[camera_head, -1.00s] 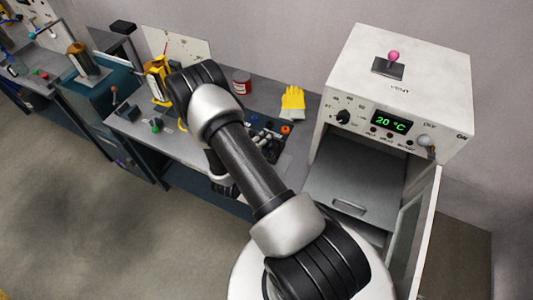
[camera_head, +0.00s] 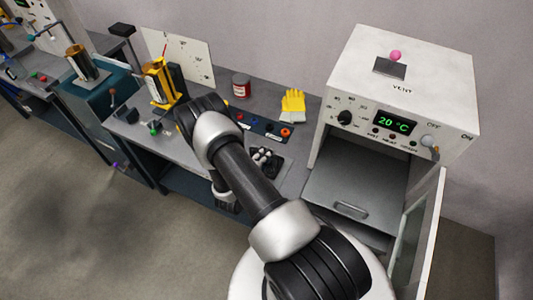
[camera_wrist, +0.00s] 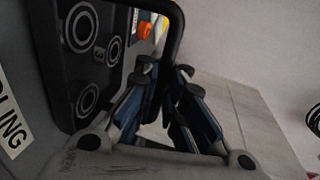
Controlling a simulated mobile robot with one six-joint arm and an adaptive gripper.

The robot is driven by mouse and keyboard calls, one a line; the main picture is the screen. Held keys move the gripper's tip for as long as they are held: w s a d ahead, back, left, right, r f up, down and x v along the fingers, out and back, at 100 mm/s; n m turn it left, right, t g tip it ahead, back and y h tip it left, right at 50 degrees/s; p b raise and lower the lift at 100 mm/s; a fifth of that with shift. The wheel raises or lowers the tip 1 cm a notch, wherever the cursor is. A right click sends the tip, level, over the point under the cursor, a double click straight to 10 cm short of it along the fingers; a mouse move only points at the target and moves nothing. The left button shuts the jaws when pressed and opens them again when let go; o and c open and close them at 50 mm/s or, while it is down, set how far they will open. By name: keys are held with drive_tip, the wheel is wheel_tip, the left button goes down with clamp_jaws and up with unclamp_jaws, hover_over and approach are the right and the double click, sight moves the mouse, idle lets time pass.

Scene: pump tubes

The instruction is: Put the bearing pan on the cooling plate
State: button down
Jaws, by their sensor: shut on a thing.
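The bearing pan (camera_head: 274,166) appears as a small dark shape with silvery round parts above the front of the bench, just right of my arm, which partly hides it. In the wrist view my gripper (camera_wrist: 165,74) has its blue-padded fingers close together around the lower end of a black looped bar (camera_wrist: 179,28), which looks like the pan's handle. A white label ending in "OLING" (camera_wrist: 10,132) shows at the left, likely the cooling plate's. The plate's outline is not clear. I cannot tell whether the pan touches anything below.
Yellow gloves (camera_head: 293,102) and a red can (camera_head: 241,85) stand at the bench's back. The oven (camera_head: 395,85) at right is open, its door (camera_head: 425,235) swung outward and its grey tray (camera_head: 355,185) showing.

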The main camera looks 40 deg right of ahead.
drive_tip(key=shift+f, duration=0.15)
drive_tip(key=c, duration=1.7)
unclamp_jaws()
